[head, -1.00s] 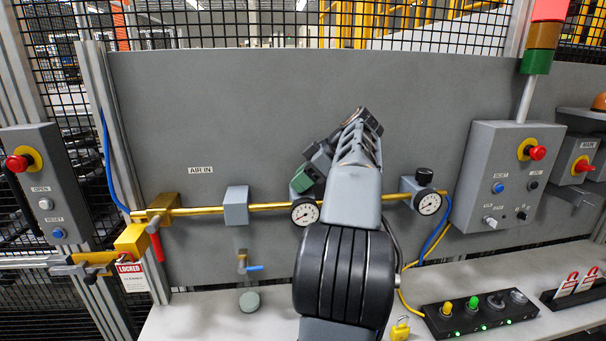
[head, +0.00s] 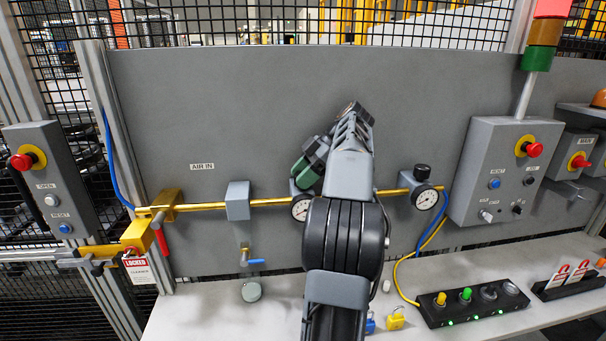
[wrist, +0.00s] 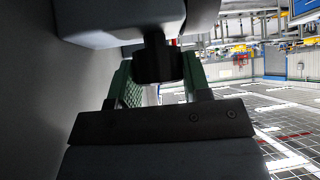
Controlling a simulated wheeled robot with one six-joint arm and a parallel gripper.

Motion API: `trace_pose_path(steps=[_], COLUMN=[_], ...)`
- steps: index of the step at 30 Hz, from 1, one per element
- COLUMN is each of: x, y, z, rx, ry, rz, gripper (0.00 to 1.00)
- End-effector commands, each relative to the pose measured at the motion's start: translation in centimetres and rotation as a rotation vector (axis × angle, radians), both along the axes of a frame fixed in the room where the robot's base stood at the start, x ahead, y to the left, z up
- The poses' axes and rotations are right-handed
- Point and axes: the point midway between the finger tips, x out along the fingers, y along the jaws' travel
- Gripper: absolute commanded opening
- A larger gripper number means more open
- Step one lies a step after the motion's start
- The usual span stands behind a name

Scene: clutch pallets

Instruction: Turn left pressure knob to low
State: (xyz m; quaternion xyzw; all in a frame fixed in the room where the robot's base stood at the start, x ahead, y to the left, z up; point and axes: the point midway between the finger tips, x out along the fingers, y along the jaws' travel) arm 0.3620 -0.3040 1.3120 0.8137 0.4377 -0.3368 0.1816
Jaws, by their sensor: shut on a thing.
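The left pressure knob is black and ribbed; it shows in the wrist view (wrist: 158,62) under a grey regulator block (wrist: 110,22). In the head view my gripper and arm hide this knob. The left gauge (head: 300,209) is partly covered by my arm, and its reading is too small to tell. My gripper (head: 310,170) has green fingers and is at the left regulator on the brass pipe. In the wrist view my gripper (wrist: 160,72) is shut on the left knob, with one finger on each side.
The right regulator's black knob (head: 423,171) and gauge (head: 425,199) stand to the right. A blue-handled valve (head: 250,261) hangs below the pipe. A button strip (head: 474,303) and a yellow padlock (head: 396,318) lie on the bench. The grey panel (head: 230,110) stands close behind.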

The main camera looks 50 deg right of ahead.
Motion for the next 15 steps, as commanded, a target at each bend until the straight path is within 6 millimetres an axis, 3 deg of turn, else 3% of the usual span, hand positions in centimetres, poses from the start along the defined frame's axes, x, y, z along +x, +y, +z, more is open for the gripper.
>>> trace_pose_path(steps=[8, 9, 15], x=[-0.02, -0.02, -0.02], y=[-0.05, -0.05, -0.02], z=[-0.2, -0.2, -0.13], rx=[0.0, 0.0, 0.0], ry=[0.004, 0.004, 0.002], rz=[-0.001, -0.001, -0.001], gripper=[0.2, 0.46, 0.65])
